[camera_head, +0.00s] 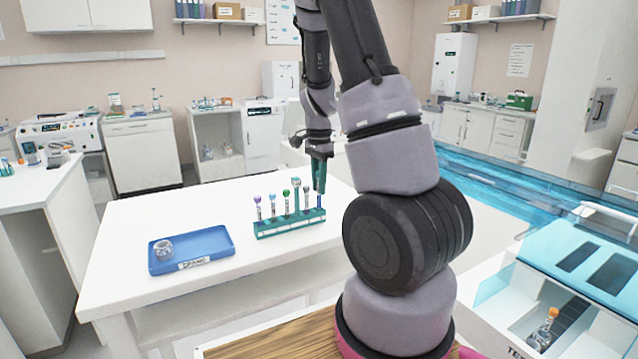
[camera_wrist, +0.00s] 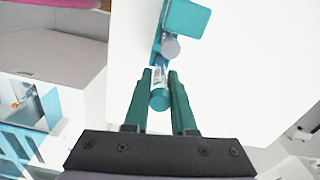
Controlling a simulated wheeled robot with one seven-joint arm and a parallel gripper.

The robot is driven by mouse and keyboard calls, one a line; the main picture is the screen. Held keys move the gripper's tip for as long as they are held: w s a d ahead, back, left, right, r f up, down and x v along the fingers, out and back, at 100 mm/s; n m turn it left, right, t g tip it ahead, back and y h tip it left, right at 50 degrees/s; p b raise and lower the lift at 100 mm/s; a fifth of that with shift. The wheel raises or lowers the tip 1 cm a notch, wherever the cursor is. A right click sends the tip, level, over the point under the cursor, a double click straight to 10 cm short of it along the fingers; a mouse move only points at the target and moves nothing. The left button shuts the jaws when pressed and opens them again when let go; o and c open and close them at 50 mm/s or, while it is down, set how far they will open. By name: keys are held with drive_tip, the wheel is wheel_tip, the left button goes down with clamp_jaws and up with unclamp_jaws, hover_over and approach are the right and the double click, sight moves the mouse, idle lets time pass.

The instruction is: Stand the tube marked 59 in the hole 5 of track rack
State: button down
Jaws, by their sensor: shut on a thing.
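My gripper (camera_head: 319,178) is over the right end of the teal rack (camera_head: 290,228) on the white table. It is shut on a teal-capped tube (camera_wrist: 160,100), which shows between the two fingers in the wrist view. The tube's lower part (camera_head: 319,201) shows blue below the fingers in the head view, at the rack's right end. I cannot tell whether it is seated in a hole. Its number cannot be read. The rack holds several other upright tubes with purple, blue, green and grey caps; a grey-capped one (camera_wrist: 170,47) is beside the held tube.
A blue tray (camera_head: 191,249) with a small clear round item (camera_head: 164,249) lies to the left on the table. At the lower right, a white and blue machine (camera_head: 590,270) holds an orange-capped tube (camera_head: 545,328). The table between tray and rack is clear.

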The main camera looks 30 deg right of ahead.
drive_tip(key=shift+f, duration=0.4)
drive_tip(key=shift+f, duration=0.35)
drive_tip(key=shift+f, duration=0.3)
idle(0.4)
drive_tip(key=c, duration=0.7)
unclamp_jaws()
drive_tip(key=shift+o, duration=0.2)
drive_tip(key=shift+r, duration=0.1)
